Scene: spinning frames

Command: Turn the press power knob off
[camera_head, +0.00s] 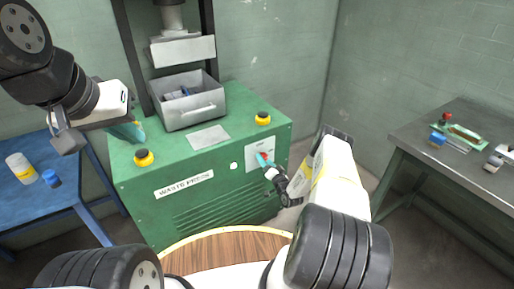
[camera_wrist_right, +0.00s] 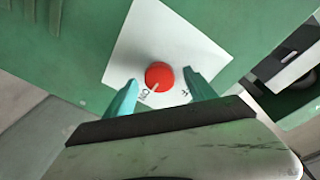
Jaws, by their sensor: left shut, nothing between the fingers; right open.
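The red power knob (camera_wrist_right: 159,75) sits on a white plate (camera_wrist_right: 135,50) on the green waste press (camera_head: 155,212). Its white pointer line points down-left, toward a label that seems to read ON; another label, partly legible, is at the lower right. In the head view the knob (camera_head: 264,155) is small and partly covered by my fingers. My right gripper (camera_wrist_right: 160,92) is open, with one teal fingertip on each side of the knob, apparently not touching it. My left gripper (camera_head: 130,132) is shut and empty, near the press's top left.
A grey bin (camera_head: 190,105) stands on the press under the ram (camera_head: 182,50). Yellow-and-black buttons (camera_head: 144,158) (camera_head: 263,119) sit at the top's front corners. A blue table (camera_head: 70,195) is left, a grey bench (camera_head: 460,155) right. A round wooden top (camera_head: 225,250) is in front.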

